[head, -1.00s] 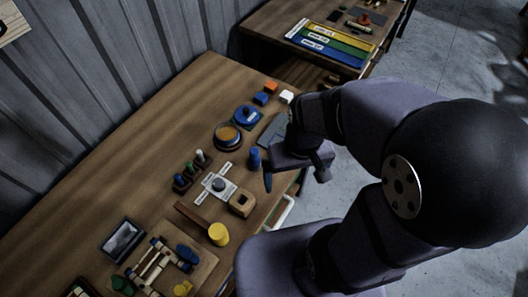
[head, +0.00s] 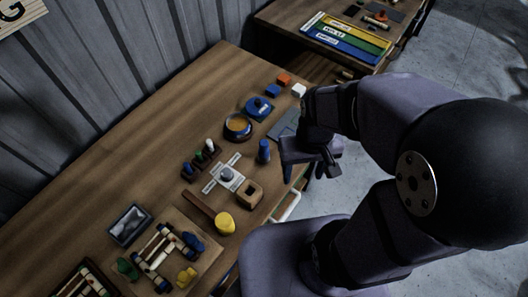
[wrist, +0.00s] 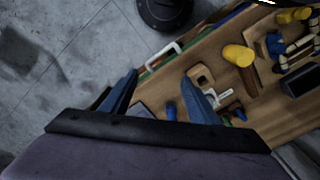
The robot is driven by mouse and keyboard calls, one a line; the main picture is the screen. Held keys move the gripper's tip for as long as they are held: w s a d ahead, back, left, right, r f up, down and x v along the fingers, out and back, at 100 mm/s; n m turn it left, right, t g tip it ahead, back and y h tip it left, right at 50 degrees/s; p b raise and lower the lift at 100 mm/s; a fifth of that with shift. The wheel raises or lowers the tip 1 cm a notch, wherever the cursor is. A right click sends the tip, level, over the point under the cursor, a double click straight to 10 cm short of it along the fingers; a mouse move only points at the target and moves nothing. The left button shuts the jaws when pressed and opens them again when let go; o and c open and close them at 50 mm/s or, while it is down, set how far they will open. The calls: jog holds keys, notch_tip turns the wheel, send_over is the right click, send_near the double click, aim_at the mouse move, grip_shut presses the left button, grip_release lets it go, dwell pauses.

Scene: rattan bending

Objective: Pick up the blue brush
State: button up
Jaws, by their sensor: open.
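A small rack on the wooden table holds upright pieces with blue, green and pale tops; the blue one (head: 187,169) looks like the blue brush, though it is too small to be sure. In the wrist view a small blue piece (wrist: 240,114) shows right of the right finger. My gripper (head: 310,170) is open and empty over the table's right edge, to the right of the rack. In the wrist view its two fingers (wrist: 161,76) stand wide apart. A separate blue cylinder (head: 263,150) stands between the rack and my gripper; it also shows between the fingers in the wrist view (wrist: 171,111).
A white cross-shaped label plate (head: 226,174), a wooden block with a hole (head: 249,192) and a yellow-headed mallet (head: 224,222) lie near the rack. A round dish (head: 237,127) stands behind.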

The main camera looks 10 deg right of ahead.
jog(key=t+b, duration=0.2)
jog(key=b, duration=0.8)
send_near(266, 143)
jog(key=f, duration=0.2)
jog(key=w+f, duration=0.1)
jog(key=f, duration=0.2)
jog(key=w+f, duration=0.1)
jog(key=f, duration=0.2)
jog(key=shift+w+f, duration=0.1)
jog(key=shift+f, duration=0.05)
jog(key=shift+s+f, duration=0.35)
jog(key=shift+f, duration=0.05)
jog(key=shift+w+f+p, duration=0.2)
jog(key=shift+f+p, duration=0.25)
jog(key=shift+f, duration=0.55)
jog(key=shift+w+a+f+p, duration=0.15)
jog(key=shift+f+p, duration=0.4)
jog(key=shift+f, duration=0.3)
jog(key=shift+w+a+f+p, duration=0.15)
jog(key=shift+f+p, duration=0.35)
jog(key=shift+f, duration=1.25)
jog(key=c, duration=1.1)
